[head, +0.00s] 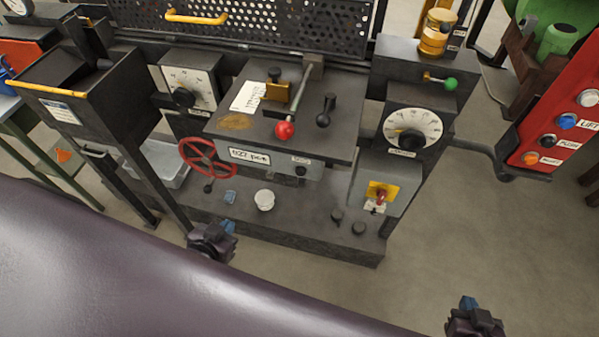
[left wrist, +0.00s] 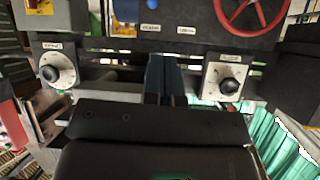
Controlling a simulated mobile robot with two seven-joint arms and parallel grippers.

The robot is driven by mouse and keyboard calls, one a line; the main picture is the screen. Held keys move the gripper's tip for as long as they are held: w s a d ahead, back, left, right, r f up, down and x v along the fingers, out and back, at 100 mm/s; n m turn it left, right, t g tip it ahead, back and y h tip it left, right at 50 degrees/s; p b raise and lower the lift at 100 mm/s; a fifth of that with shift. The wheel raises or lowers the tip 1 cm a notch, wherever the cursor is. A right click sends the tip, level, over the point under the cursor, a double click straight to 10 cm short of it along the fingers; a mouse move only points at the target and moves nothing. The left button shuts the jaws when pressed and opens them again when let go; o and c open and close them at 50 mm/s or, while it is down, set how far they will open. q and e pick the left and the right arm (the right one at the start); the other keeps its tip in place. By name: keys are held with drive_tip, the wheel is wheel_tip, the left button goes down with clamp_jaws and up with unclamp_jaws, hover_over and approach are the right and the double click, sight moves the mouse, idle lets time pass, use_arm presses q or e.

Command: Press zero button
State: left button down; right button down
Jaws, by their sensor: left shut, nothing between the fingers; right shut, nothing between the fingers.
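A counter plate reading "027 pcs" (head: 249,156) is on the front of the dark bench. Right of it is a small black round button (head: 301,171) under a small white label (head: 301,160), too blurred to read surely. My left gripper (head: 226,228) is in front of the bench, below and left of that button and apart from it. Its blue fingers (left wrist: 165,80) are shut together and empty in the left wrist view, where the button cannot be made out. My right gripper (head: 468,303) is shut and empty at the lower right, away from the bench.
A red handwheel (head: 207,158) is left of the counter plate. A red-knobbed lever (head: 285,130) stands above it. A white cup (head: 264,200) sits on the lower shelf. A yellow-plated switch (head: 381,193) is at right. Open floor lies at lower right.

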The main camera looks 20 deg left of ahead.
use_arm(q)
drive_tip(key=shift+w+r, duration=0.15)
drive_tip(key=shift+w, duration=0.1)
idle(0.6)
